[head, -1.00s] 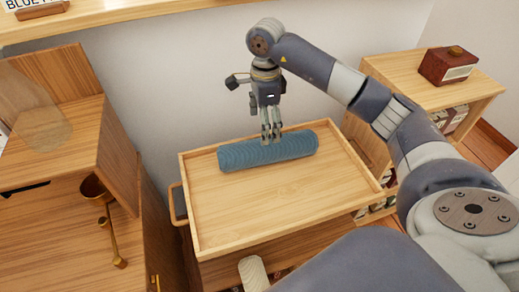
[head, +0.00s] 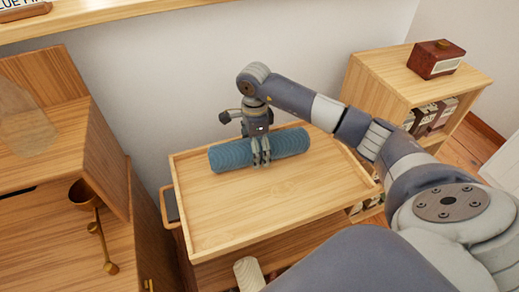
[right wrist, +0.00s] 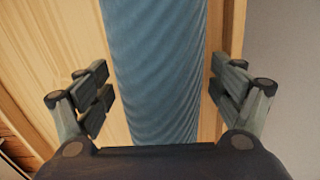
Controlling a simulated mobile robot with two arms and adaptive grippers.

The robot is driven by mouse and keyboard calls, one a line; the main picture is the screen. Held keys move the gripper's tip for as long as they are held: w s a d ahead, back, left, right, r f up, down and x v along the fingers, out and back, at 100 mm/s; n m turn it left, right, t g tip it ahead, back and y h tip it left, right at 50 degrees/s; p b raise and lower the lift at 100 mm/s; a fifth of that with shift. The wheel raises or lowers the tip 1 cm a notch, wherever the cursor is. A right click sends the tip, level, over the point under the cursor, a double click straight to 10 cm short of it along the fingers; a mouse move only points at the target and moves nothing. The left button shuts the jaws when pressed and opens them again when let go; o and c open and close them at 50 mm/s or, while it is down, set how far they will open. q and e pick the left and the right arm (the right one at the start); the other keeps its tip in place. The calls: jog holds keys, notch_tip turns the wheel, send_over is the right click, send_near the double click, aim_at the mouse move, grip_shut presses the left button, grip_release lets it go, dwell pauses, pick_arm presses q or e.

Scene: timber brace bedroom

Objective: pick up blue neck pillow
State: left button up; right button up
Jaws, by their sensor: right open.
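The blue neck pillow (head: 232,154) is a ribbed blue cylinder lying on its side on a wooden tray top (head: 250,205), near its back edge. My right gripper (head: 261,160) is down over the middle of the pillow in the head view. In the right wrist view the pillow (right wrist: 160,70) runs between the two spread fingers of the right gripper (right wrist: 161,97), with gaps on both sides. The gripper is open and holds nothing. My left gripper is not in view.
A low rim surrounds the tray, and a wall stands close behind it. A wooden desk (head: 60,230) with a brass scoop-like item (head: 88,195) stands at left. A shelf (head: 400,75) with a brown box (head: 436,58) is at right. The tray's front is clear.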

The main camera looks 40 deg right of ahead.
jog(key=shift+r, duration=0.1)
jog(key=c, duration=1.1)
jog(key=shift+c, duration=0.2)
